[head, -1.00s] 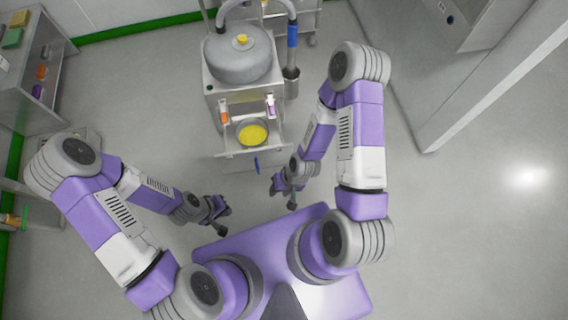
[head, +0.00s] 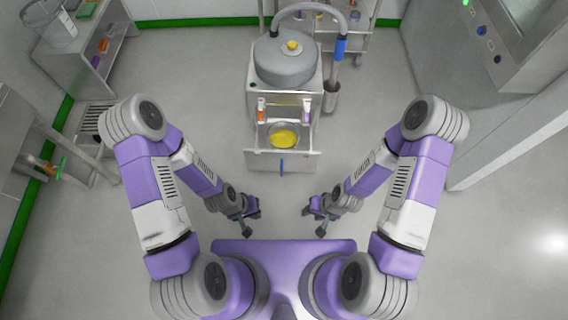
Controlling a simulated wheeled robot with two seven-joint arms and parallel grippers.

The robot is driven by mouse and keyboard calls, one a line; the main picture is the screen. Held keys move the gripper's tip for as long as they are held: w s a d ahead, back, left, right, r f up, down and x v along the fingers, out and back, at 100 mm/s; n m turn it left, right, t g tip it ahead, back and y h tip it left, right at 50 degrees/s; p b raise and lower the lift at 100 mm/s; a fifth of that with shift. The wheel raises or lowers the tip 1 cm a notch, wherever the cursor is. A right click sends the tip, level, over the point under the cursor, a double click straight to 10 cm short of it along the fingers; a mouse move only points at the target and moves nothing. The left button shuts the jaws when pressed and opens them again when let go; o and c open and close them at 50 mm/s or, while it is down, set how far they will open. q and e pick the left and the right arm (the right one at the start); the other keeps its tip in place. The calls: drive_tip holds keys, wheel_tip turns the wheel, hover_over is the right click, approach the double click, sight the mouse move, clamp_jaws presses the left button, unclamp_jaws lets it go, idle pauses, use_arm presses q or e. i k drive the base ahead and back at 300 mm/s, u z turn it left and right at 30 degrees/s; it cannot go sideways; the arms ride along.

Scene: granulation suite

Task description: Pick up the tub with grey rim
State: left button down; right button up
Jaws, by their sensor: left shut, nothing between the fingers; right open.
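A pale, see-through tub (head: 50,22) with a label stands on the bench at the top left of the head view, partly cut off by the picture edge. Its rim looks greyish, but it is too small to be sure. My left gripper (head: 246,229) is shut and empty, low over the floor left of centre. My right gripper (head: 318,229) is open and empty, a little to its right. Both are far from the tub.
A steel machine (head: 287,70) with a grey lid stands ahead, its open drawer holding a bowl of yellow material (head: 284,136). A steel bench (head: 112,22) stands at the left, a shelf rack below it. A large cabinet (head: 470,90) is at the right. Floor between is clear.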

sight(282, 134)
drive_tip(key=u, duration=0.25)
drive_tip(key=k, duration=0.35)
drive_tip(key=z, duration=1.6)
drive_tip(key=i, duration=1.55)
drive_tip(key=u, duration=1.35)
drive_tip(key=i, duration=0.7)
drive_tip(key=u, duration=0.75)
